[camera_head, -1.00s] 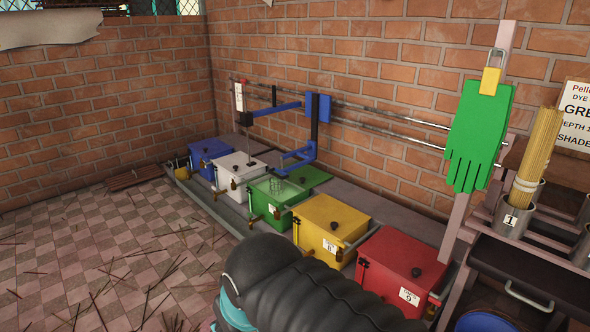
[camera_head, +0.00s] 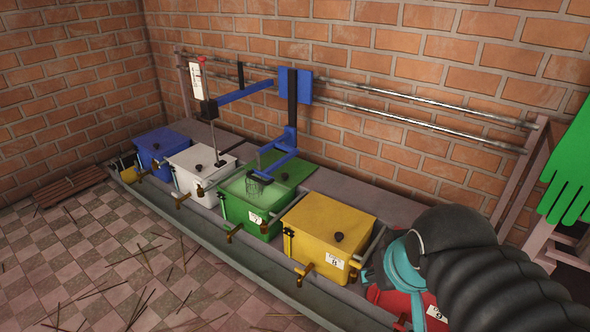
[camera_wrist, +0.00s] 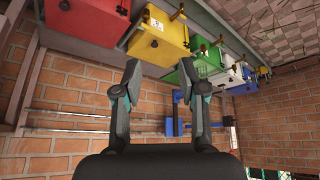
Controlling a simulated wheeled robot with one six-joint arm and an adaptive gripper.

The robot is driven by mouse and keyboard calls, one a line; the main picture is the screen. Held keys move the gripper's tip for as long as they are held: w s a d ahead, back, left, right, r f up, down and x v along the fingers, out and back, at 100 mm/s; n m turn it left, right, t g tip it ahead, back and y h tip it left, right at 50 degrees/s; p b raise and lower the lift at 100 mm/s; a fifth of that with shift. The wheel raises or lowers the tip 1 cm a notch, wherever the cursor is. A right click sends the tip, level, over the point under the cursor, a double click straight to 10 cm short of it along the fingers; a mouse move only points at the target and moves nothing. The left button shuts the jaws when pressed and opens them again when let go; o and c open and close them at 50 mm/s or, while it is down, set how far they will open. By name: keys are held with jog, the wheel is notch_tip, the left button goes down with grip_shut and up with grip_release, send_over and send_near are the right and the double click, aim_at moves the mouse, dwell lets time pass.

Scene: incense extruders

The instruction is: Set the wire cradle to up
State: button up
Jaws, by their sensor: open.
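The wire cradle (camera_head: 257,186) is a small grey wire basket at the open top of the green box (camera_head: 238,214), below the end of a blue bracket (camera_head: 276,165). Its lower part seems to be inside the box; how deep, I cannot tell. The bracket hangs from a blue carriage (camera_head: 296,86) on the wall rails. My gripper shows in the wrist view (camera_wrist: 158,82) with its two fingers spread and nothing between them. In the head view it is partly hidden behind my arm near the red box, well right of the cradle.
The yellow box (camera_head: 325,227) stands between my gripper and the green box. White (camera_head: 198,170) and blue (camera_head: 160,148) boxes stand farther left. A blue arm (camera_head: 246,92) with a rod reaches over the white box. Metal rails (camera_head: 420,118) run along the wall. The tiled floor has scattered sticks.

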aim_at(259, 181)
jog(key=w+a+f+n+t+b, duration=0.1)
jog(key=w+n+t, duration=0.15)
jog(key=w, duration=0.85)
jog(key=w+a+f+n+t+y+b, duration=0.1)
jog(key=w+n+b, duration=0.15)
jog(key=w, duration=0.95)
jog(key=w+a+f+n+t, duration=0.1)
jog(key=w+a+n+t, duration=0.15)
jog(key=w, duration=0.85)
jog(key=w+a+f+n+t+y+b, duration=0.1)
jog(key=w+a+f+n+y+b, duration=0.2)
jog(key=w+a+f+n+y, duration=1)
jog(key=w+a+f+h, duration=0.1)
jog(key=w+a+f, duration=0.1)
jog(key=w, duration=0.2)
jog(key=w+a+f+m+h, duration=0.1)
jog(key=w+a+f+h, duration=0.1)
jog(key=w, duration=0.3)
jog(key=w+a+f+m+h, duration=0.1)
jog(key=w+a+f+h, duration=0.1)
jog(key=w+a+f, duration=0.1)
jog(key=shift+m+x, duration=0.25)
jog(key=shift+x, duration=1.2)
jog(key=shift+w+d+f, duration=0.1)
jog(key=shift+d, duration=0.05)
grip_shut()
